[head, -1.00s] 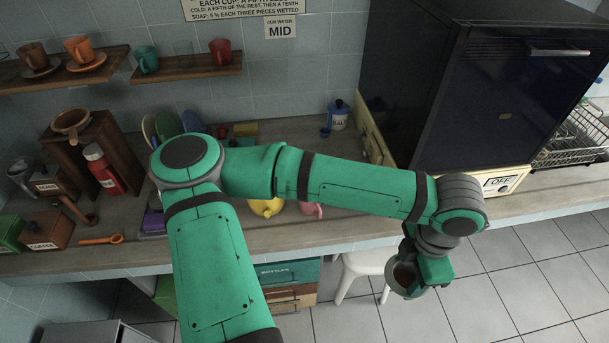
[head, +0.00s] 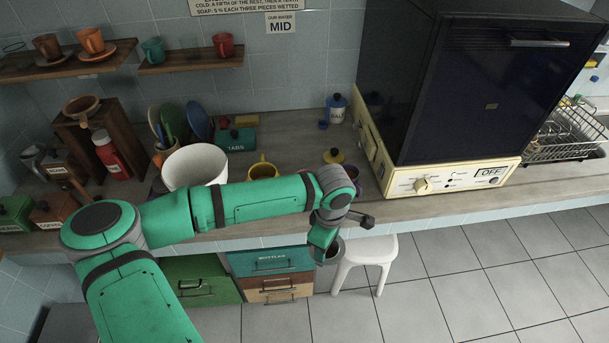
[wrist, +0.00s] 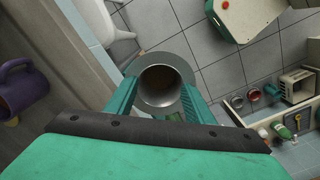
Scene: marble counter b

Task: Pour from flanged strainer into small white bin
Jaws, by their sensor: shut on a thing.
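The flanged strainer (wrist: 162,88) is a grey metal cup with a wide flat rim. In the wrist view it sits between the two green fingers of my gripper (wrist: 160,100), its mouth facing the camera and its inside brownish. My gripper (head: 322,245) is shut on it. In the head view the strainer (head: 336,250) shows only partly behind the gripper, in front of the counter's front edge near the stool. The small white bin (head: 196,167) stands upright on the counter, left of the gripper and behind my arm, which hides part of its base. The bin's inside is not clear.
A yellow mug (head: 262,171) stands right of the bin, and a teal box (head: 236,139) behind it. A large dark machine (head: 440,90) fills the counter's right side. A white stool (head: 365,255) stands below the counter edge. The floor at right is clear.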

